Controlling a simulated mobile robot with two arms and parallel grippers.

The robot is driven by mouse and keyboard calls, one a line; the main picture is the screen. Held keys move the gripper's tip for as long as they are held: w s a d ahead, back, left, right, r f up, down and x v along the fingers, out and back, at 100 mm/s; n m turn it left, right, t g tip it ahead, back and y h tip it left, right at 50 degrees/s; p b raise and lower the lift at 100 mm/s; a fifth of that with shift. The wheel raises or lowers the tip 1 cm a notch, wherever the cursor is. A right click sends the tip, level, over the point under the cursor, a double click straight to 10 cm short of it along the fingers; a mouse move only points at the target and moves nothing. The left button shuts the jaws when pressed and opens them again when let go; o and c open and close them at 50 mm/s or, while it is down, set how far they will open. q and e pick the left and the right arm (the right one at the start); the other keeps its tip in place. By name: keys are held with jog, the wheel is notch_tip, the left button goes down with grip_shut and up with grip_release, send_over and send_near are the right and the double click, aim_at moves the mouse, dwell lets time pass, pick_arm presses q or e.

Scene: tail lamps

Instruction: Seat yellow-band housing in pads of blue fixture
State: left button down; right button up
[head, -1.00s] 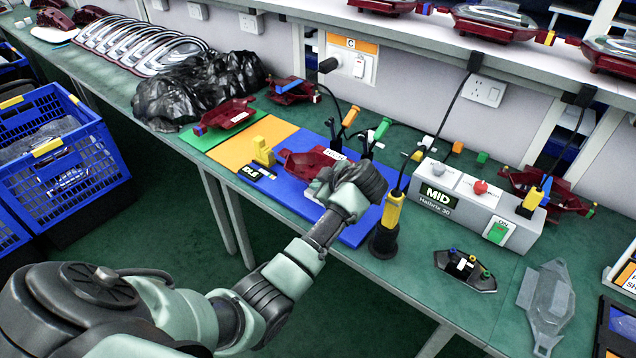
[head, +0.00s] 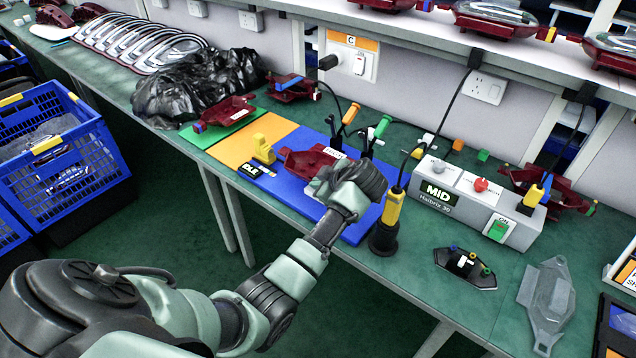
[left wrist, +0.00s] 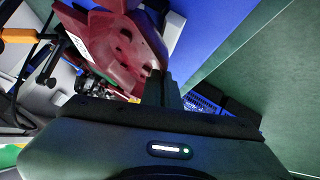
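A dark red housing (head: 305,162) with a white label lies over the blue mat (head: 290,190) at the bench's middle. It also shows in the left wrist view (left wrist: 112,45), close ahead of my gripper. A tiny yellow patch shows near its lower end there, but I cannot make out a band. My left gripper (head: 323,187) is at the housing's near right end, pointing down-left; its dark fingers (left wrist: 162,90) touch or nearly touch it, and their gap is hidden. The blue fixture's pads are hidden under the housing and gripper. My right gripper is not in view.
A yellow upright block (head: 263,150) stands left of the housing. Another red housing (head: 228,112) lies on the green mat. A black-and-yellow tool in a holder (head: 388,225) stands close right of my wrist, before the grey MID box (head: 470,205). A black bag (head: 195,90) lies behind.

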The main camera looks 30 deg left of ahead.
pick_arm(q)
jog(key=shift+f+b, duration=1.15)
jog(key=shift+f, duration=0.3)
jog(key=c, duration=1.6)
grip_release()
notch_tip(320, 180, up, 20)
jog(key=b, duration=0.1)
